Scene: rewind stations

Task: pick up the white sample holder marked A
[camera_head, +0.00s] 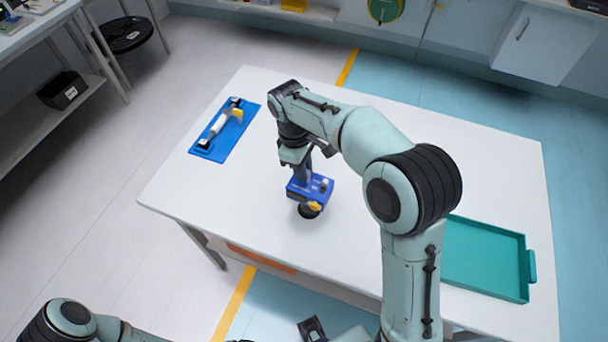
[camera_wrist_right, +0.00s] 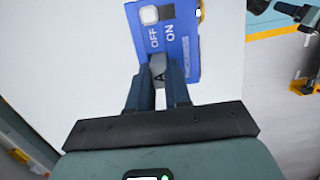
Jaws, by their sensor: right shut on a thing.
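My right gripper (camera_head: 302,176) points down over the middle of the white table. I cannot tell whether the holder touches the box. In the head view the blue box (camera_head: 318,187) shows just below the gripper; the holder is too small to make out there. A dark end piece (camera_head: 312,328) at the bottom may be my left gripper; its jaws are unclear.
A blue mat (camera_head: 211,149) with a white and yellow tool (camera_head: 222,122) lies at the table's left. A teal tray (camera_head: 485,262) sits at the right, partly behind my right arm. The white table (camera_head: 430,130) is clear at the back right.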

